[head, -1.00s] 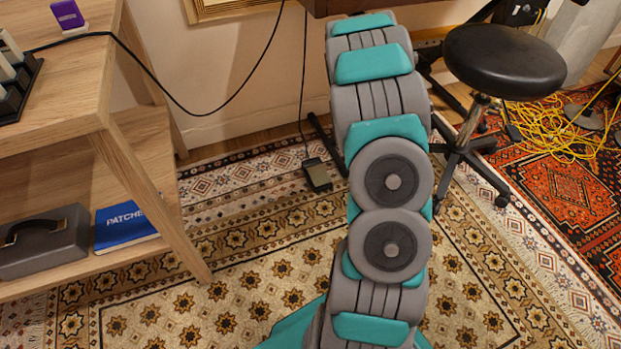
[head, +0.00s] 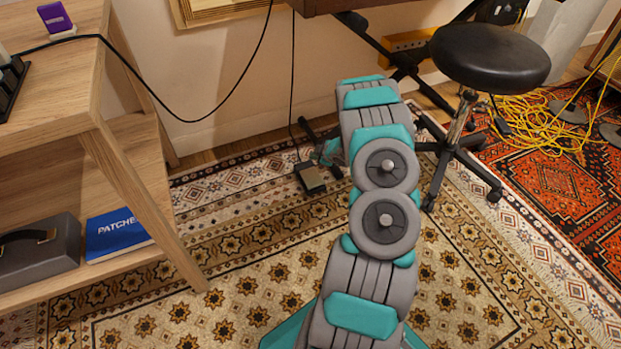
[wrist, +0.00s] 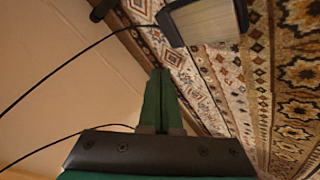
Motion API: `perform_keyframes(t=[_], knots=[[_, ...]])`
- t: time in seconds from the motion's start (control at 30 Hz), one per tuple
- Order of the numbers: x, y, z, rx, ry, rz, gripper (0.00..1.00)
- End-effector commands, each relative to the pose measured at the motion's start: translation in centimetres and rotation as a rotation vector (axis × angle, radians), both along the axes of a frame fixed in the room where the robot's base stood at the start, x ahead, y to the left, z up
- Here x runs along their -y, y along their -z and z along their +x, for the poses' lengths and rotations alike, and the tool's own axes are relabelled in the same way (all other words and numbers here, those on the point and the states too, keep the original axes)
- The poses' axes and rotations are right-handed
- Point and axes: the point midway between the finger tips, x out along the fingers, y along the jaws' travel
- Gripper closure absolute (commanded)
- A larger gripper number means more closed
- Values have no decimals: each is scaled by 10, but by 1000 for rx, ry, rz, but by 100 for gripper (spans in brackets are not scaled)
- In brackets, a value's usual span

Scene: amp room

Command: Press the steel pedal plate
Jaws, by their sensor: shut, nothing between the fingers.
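The pedal (head: 310,177) is a small black unit with a steel-coloured plate on top. It lies on the patterned rug near the wall, with a cable at its back. In the wrist view, its steel plate (wrist: 203,20) shows at the top, partly cut off by the frame edge. My gripper (wrist: 160,72) is shut and empty, its green fingers together. The fingertips are apart from the plate in the picture, below and left of it. In the head view, my gripper (head: 326,152) is small and partly hidden, just right of and behind the pedal.
A wooden shelf unit (head: 130,180) stands at left, holding a grey case (head: 40,255) and a blue book (head: 117,235). A black stool (head: 490,55) stands at right, its wheeled base near my arm. Yellow cable (head: 545,125) lies on the red rug. The rug before the pedal is clear.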

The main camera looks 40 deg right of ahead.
Motion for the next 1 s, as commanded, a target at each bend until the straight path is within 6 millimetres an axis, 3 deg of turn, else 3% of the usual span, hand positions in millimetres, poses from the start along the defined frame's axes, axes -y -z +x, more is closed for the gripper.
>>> perform_keyframes(t=[0.37, 1.0], knots=[[0, 10, 0, -1, 0, 0, 100], [-1, 84, -1, -3, 1, 1, 100]])
